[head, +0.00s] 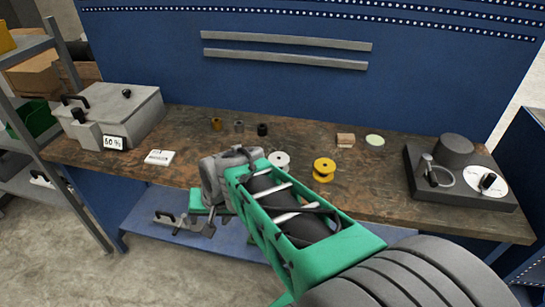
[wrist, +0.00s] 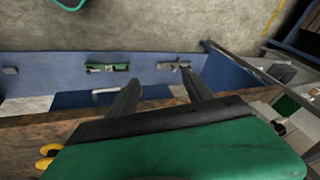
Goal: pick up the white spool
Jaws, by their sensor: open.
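The white spool (head: 279,160) stands on the wooden workbench (head: 385,190) in the head view, just beyond my arm, which covers its lower part. I do not make it out in the wrist view. A yellow spool (head: 324,169) stands to its right; a bit of yellow (wrist: 46,157) shows at the lower left of the wrist view. My gripper (wrist: 160,78) is open, its two dark fingers apart with nothing between them. The fingers point over the bench's front edge toward the lower shelf.
A grey box (head: 125,115) and a white card (head: 159,157) are at the left. Small cylinders (head: 238,126), a wooden block (head: 345,140) and a pale green disc (head: 375,140) lie behind. A dark machine (head: 455,175) stands at the right. The blue lower shelf (head: 180,230) holds tools.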

